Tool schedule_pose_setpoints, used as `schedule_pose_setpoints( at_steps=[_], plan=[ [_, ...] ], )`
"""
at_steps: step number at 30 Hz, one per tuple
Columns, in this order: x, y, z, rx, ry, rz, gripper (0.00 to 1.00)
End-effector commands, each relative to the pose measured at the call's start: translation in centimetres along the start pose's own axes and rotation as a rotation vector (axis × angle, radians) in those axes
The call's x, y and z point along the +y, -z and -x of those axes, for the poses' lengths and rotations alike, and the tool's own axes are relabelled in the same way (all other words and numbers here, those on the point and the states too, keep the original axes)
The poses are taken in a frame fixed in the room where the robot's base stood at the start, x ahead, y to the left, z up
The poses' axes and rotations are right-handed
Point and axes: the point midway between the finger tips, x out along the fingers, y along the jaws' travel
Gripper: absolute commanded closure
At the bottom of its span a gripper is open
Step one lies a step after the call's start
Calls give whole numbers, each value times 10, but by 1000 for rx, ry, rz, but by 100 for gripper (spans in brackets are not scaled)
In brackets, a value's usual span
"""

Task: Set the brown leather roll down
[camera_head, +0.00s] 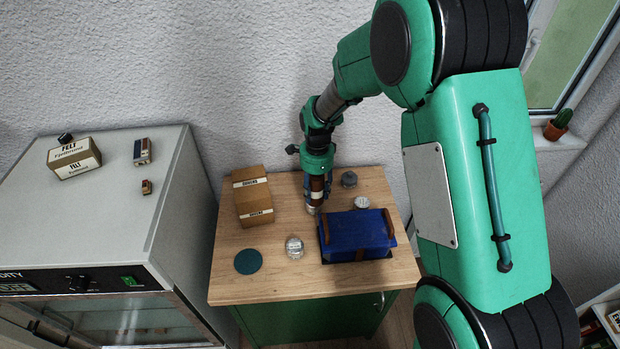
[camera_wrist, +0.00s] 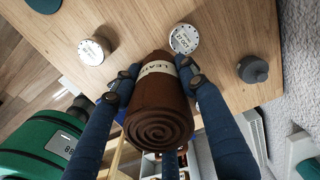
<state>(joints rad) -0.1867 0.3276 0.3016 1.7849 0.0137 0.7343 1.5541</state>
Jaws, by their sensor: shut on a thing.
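The brown leather roll (camera_wrist: 158,112) fills the middle of the wrist view, its spiral end toward the camera and a pale label band around it. My gripper (camera_wrist: 158,76) is shut on it, with blue fingers against its two sides. In the head view, my gripper (camera_head: 316,190) points down over the wooden tabletop (camera_head: 285,287), between the cardboard boxes and the blue case. The brown roll (camera_head: 317,184) shows partly there between the fingers. I cannot tell whether its lower end touches the wood.
Cardboard boxes (camera_head: 252,196) stand left of my gripper, and a blue case (camera_head: 352,233) stands close at its right front. Round pale-lidded tins (camera_head: 294,247) (camera_head: 361,203), a dark grey knobbed piece (camera_head: 349,179) and a teal disc (camera_head: 248,261) are around.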

Motion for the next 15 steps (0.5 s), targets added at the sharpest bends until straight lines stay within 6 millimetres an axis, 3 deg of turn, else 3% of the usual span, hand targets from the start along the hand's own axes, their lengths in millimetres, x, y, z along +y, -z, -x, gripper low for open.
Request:
schedule_pose_setpoints(
  at_steps=[15],
  plan=[
    [-74, 14, 0, 0, 1, 1, 86]
  ],
)
